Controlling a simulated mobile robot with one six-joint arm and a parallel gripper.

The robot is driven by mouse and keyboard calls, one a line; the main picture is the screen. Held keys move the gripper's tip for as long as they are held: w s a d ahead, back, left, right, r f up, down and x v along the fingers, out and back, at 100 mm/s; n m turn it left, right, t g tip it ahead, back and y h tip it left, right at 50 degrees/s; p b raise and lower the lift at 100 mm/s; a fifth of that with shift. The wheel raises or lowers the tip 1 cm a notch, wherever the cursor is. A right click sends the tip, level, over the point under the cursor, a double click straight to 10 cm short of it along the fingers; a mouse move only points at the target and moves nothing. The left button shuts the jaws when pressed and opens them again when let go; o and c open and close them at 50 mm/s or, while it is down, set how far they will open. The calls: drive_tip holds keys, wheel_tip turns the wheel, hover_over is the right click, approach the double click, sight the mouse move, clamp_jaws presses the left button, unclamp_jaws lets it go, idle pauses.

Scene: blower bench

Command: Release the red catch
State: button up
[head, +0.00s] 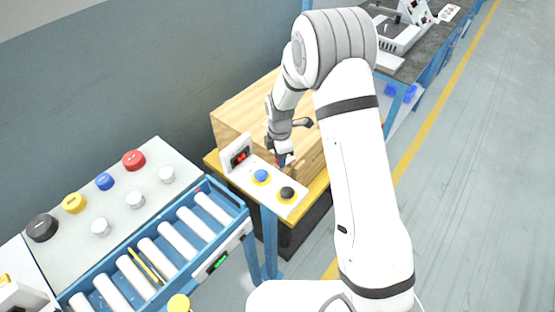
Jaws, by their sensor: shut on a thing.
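My gripper (283,160) is low over the far edge of a small control panel (247,178), beside a wooden box (246,110). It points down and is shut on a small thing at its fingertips. A hint of red shows there, which looks like the red catch (278,157). Most of it is hidden by the fingers, and its exact position cannot be made out.
The control panel carries a red-lit display (241,157), a blue button (261,176) and a black button (287,193). A blue roller conveyor (179,233) and a panel with colored knobs (133,160) stand left. Open floor (470,200) lies right.

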drive_tip(key=m+b, duration=0.1)
drive_tip(key=m, duration=0.1)
drive_tip(key=m+b, duration=0.1)
drive_tip(key=shift+w+m, duration=0.2)
drive_tip(key=shift+m, duration=0.2)
drive_tip(key=m+b, duration=0.2)
drive_tip(key=m, duration=0.1)
drive_tip(key=shift+d, duration=0.1)
drive_tip(key=m+b, duration=0.2)
drive_tip(key=m, duration=0.2)
drive_tip(key=shift+r+m+b, duration=0.1)
drive_tip(key=shift+m+b, duration=0.55)
drive_tip(key=shift+m, duration=1.25)
drive_tip(key=o, duration=1)
drive_tip(key=shift+s, duration=0.1)
